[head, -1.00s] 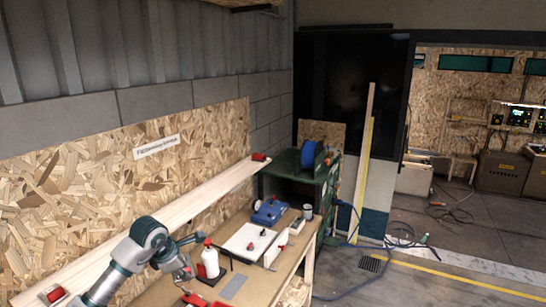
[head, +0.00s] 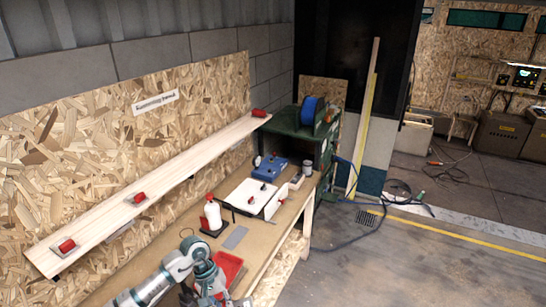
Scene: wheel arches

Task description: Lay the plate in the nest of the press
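A flat grey plate (head: 236,238) lies on the wooden bench, beside the dark stand of a white bottle with a red cap. My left gripper (head: 214,292) is low in the head view, by a red tray (head: 228,268), nearer to me than the plate and apart from it. It is small and partly cut off by the lower edge, so its fingers cannot be made out. A blue device (head: 271,168) farther back on the bench may be the press; its nest cannot be made out. My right gripper is not in view.
A white board (head: 250,195) with red-knobbed parts lies behind the plate, with a pale upright strip (head: 277,202) beside it. The white bottle (head: 212,214) stands left of the plate. A sloping plank (head: 165,178) with red clamps runs along the wall.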

